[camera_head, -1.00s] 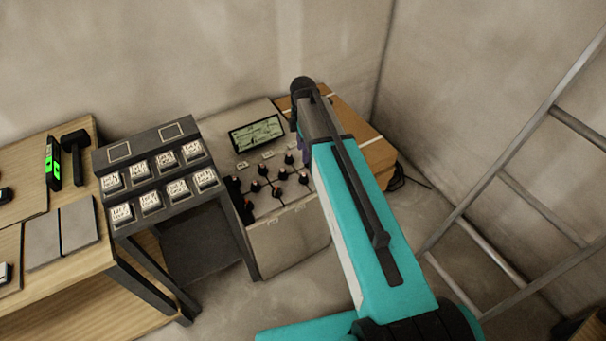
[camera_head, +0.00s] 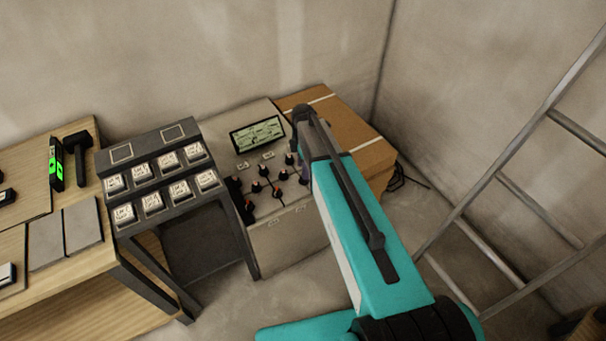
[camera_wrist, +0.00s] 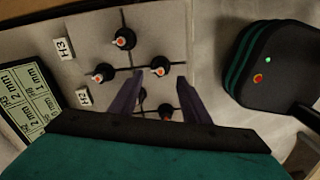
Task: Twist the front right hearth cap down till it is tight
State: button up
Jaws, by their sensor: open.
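The hearth panel (camera_head: 297,222) is a pale slab with dark joint lines and several black caps with orange-red tops. In the wrist view the H3 label (camera_wrist: 63,48) and H2 label (camera_wrist: 83,97) lie beside the joints. The cap on the front side of the H3 crossing (camera_wrist: 160,67) looks like the front right hearth cap. My gripper (camera_wrist: 160,78) is open, its two purple fingers apart on either side of this cap's near edge. I cannot tell whether they touch it.
Neighbouring caps stand close, at the crossing's right (camera_wrist: 124,38) and back (camera_wrist: 103,73). A display (camera_head: 258,134) stands at the panel's back. A dark rack (camera_head: 155,132) is left, a cardboard box (camera_head: 345,135) behind, and a ladder (camera_head: 500,180) at right.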

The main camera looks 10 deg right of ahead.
jog(key=shift+f+p, duration=0.45)
jog(key=shift+f, duration=2.05)
jog(key=shift+c, duration=0.3)
jog(key=c, duration=1)
